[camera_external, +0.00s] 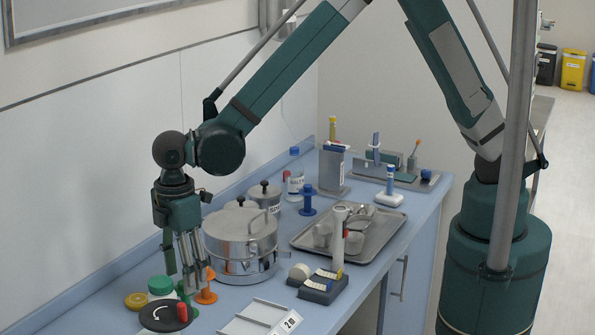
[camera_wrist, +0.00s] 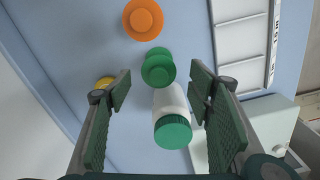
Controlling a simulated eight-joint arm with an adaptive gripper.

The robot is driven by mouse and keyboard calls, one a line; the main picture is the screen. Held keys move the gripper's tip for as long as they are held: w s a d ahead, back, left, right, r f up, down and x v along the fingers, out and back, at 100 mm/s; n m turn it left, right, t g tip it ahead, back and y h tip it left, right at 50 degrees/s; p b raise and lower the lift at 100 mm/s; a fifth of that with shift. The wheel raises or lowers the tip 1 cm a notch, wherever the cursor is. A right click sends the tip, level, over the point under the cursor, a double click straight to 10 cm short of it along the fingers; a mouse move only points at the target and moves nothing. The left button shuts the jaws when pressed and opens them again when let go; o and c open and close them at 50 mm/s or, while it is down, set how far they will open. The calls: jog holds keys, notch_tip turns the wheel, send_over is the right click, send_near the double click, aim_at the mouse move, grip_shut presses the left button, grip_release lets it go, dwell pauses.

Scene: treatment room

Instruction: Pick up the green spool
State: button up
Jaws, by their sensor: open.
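The green spool (camera_wrist: 158,67) stands upright on the blue counter, seen from above in the wrist view, just ahead of my open gripper (camera_wrist: 160,88) and between the lines of its two fingers. In the external view the green spool (camera_external: 192,313) is partly hidden behind my gripper (camera_external: 188,280), which points down above the counter's near end. The fingers are apart and nothing is held between them.
An orange spool (camera_wrist: 143,18) stands beside the green one. A white jar with a green lid (camera_wrist: 172,132) is close between the fingers' lines.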

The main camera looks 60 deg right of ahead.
aim_at(179, 288)
jog(key=shift+w+f, duration=0.1)
jog(key=shift+f, duration=2.45)
jog(key=c, duration=1)
